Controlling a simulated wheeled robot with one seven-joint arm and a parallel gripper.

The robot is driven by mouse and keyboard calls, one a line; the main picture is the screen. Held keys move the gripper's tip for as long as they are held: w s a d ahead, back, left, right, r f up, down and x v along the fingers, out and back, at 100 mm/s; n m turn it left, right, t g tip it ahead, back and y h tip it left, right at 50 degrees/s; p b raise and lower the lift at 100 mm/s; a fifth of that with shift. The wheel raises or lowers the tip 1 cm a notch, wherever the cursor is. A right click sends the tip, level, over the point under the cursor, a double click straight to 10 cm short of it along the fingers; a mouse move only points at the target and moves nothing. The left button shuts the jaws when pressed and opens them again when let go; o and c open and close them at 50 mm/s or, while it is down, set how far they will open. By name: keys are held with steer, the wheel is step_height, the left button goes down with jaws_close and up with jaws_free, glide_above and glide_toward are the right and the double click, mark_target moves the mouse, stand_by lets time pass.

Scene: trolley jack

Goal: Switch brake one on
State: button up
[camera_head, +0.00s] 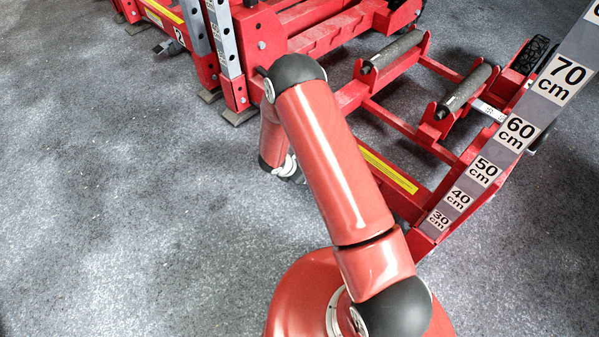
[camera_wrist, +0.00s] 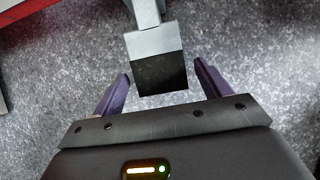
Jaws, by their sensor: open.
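A grey lever with a black end pad (camera_wrist: 160,74), which looks like a brake pedal, comes in from the top of the wrist view. Its pad lies in the picture between the two purple fingers of my gripper (camera_wrist: 162,70). The fingers are apart, with gaps on both sides of the pad. I cannot tell how far the pad is from them in depth. In the head view my arm hides this lever and most of my gripper. The red trolley jack (camera_head: 325,35) stands at the top. A similar small pedal (camera_head: 168,47) sits beside its label "2".
The jack's red frame with two dark rollers (camera_head: 397,50) lies to the right of my arm. A slanted height scale (camera_head: 484,172) with centimetre marks rises at the right. The speckled grey floor (camera_head: 100,200) is clear at the left.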

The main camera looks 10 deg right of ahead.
steer(key=p+v, duration=0.1)
steer(key=v, duration=0.6)
steer(key=shift+s+a+r+p, duration=0.15)
steer(key=shift+a+r+p, duration=0.05)
steer(key=shift+r+p, duration=0.15)
